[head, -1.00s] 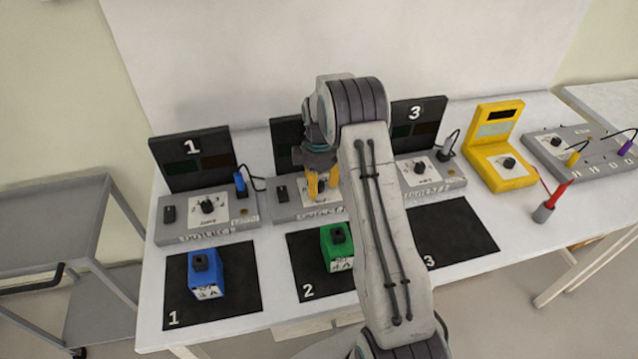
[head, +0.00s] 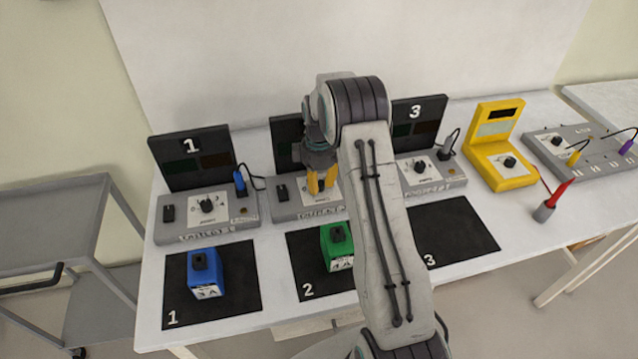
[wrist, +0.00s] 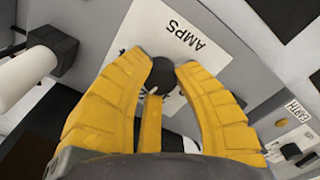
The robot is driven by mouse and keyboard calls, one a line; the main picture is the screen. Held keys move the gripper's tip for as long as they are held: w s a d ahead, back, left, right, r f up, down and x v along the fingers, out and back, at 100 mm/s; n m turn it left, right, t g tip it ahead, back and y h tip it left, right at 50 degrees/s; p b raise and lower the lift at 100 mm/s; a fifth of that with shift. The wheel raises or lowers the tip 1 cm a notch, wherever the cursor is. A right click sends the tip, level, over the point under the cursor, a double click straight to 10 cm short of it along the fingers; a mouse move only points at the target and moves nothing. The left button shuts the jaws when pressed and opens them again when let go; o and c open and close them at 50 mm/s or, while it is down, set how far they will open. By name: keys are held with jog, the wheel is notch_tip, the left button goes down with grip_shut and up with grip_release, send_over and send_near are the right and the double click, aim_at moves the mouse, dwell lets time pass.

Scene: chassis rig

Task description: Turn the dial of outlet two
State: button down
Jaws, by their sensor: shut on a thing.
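Outlet two (head: 292,209) is the grey box in the middle of the row, with a dark upright panel behind it that my arm partly hides. Its dial shows in the wrist view as a round black knob (wrist: 162,74) with a pale pointer, on a white plate marked AMPS. My gripper (head: 322,190) is at the outlet's face, pointing down. In the wrist view its yellow fingers (wrist: 164,72) are shut on the knob, one on each side. In the head view the fingers hide most of the dial.
Outlet one (head: 205,227) stands to the left and outlet three (head: 430,187) to the right. A blue block (head: 207,275) and a green block (head: 337,250) sit on black mats in front. A yellow meter (head: 498,160) stands further right.

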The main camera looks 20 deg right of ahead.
jog(key=m+b, duration=0.1)
jog(key=m, duration=0.2)
jog(key=shift+f, duration=0.2)
jog(key=m+b, duration=0.1)
jog(key=m, duration=0.3)
jog(key=shift+s, duration=0.1)
jog(key=m+b, duration=0.1)
jog(key=m, duration=0.2)
jog(key=shift+m, duration=0.3)
jog(key=shift+m+b, duration=0.4)
jog(key=shift+m, duration=1.6)
jog(key=c, duration=0.9)
grip_release()
jog(key=shift+r, duration=0.15)
